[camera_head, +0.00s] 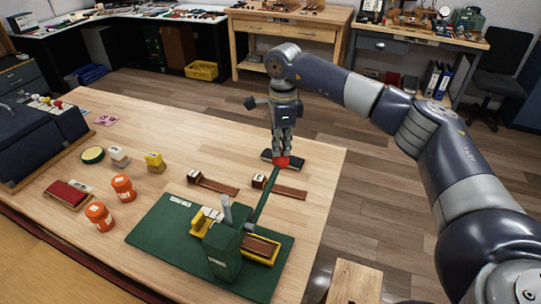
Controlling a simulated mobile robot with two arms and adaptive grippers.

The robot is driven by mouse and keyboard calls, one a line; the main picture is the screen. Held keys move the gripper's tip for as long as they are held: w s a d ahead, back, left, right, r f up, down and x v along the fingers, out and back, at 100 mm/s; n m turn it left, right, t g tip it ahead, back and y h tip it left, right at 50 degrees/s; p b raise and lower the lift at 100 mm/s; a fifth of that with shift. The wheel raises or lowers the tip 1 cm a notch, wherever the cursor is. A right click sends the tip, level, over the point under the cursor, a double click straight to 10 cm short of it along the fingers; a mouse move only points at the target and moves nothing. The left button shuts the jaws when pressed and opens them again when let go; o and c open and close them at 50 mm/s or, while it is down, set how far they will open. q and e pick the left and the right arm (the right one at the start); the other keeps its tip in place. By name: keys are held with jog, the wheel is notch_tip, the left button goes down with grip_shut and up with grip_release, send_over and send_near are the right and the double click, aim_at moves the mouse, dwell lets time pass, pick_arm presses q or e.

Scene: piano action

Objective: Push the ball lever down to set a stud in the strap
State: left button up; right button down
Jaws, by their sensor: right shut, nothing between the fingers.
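The green press (226,256) stands on a green base plate (160,235) near the table's front edge. Its long lever (262,203) slants up and away to the right and ends in a red ball (282,163). My right gripper (283,153) points down, shut and empty, with its fingertips at the top of the ball. I cannot tell whether they touch it. A brown strap (262,246) lies in a yellow holder (268,258) at the press, partly hidden by the press body. My left gripper is not in view.
Two more brown straps (220,187) (288,191) lie behind the press. A dark flat block (294,160) lies behind the ball. The table's middle back is clear.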

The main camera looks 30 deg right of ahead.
notch_tip(320, 180, up, 11)
jog(key=p, duration=0.6)
jog(key=shift+f+p, duration=0.2)
jog(key=shift+p, duration=0.15)
jog(key=shift+f, duration=0.1)
dwell(0.4)
